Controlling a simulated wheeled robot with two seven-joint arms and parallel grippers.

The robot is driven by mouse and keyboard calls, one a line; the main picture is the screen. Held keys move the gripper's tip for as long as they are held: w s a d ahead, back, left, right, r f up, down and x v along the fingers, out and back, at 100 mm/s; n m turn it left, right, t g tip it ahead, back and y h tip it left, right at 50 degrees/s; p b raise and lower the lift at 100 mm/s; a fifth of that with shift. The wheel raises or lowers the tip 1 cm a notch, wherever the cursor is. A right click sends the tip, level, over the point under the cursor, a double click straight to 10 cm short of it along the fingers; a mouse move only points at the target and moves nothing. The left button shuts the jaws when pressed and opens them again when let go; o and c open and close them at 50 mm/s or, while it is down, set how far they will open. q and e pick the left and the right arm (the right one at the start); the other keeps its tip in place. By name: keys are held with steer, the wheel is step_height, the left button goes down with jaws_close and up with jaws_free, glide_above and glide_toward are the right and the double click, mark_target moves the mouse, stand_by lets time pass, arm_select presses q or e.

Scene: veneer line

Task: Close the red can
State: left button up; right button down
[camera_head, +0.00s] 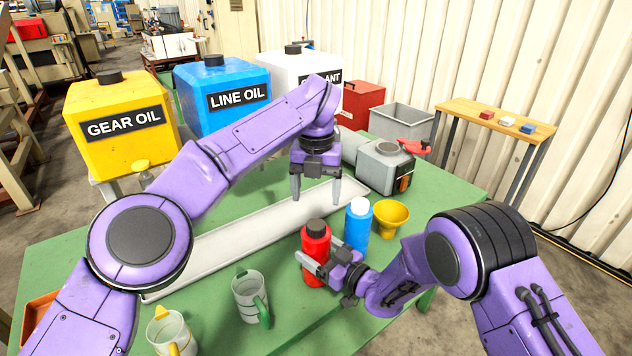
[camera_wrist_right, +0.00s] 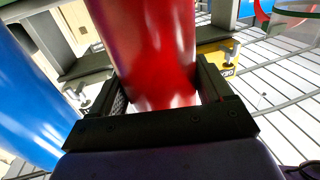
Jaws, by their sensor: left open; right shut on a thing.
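The red can (camera_head: 316,243) stands upright on the green table, with a dark round cap (camera_head: 316,226) on its top; I cannot tell how tightly it sits. It also shows in the right wrist view (camera_wrist_right: 152,50), where its top is out of frame. My right gripper (camera_head: 318,257) is shut on the can's body, one finger on each side. My left gripper (camera_head: 316,196) is open and empty, pointing down directly above the cap, with its fingertips apart from it.
A blue bottle (camera_head: 357,232) with a white cap stands close beside the red can, with a yellow funnel (camera_head: 392,217) behind it. A long grey tray (camera_head: 235,232), two jugs (camera_head: 250,297) (camera_head: 172,335) and a grey canister (camera_head: 385,167) stand around. Large oil tanks (camera_head: 120,120) line the back.

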arm_select(q)
steer(key=shift+r, duration=1.45)
arm_select(e)
jaws_free()
arm_select(q)
step_height(320, 180, down, 4)
steer(key=b, duration=0.3)
steer(key=shift+r+b, duration=0.15)
steer(key=shift+b, duration=0.15)
arm_select(e)
steer(key=v, duration=1)
steer(key=shift+s+d, duration=0.15)
steer(key=shift+d, duration=0.1)
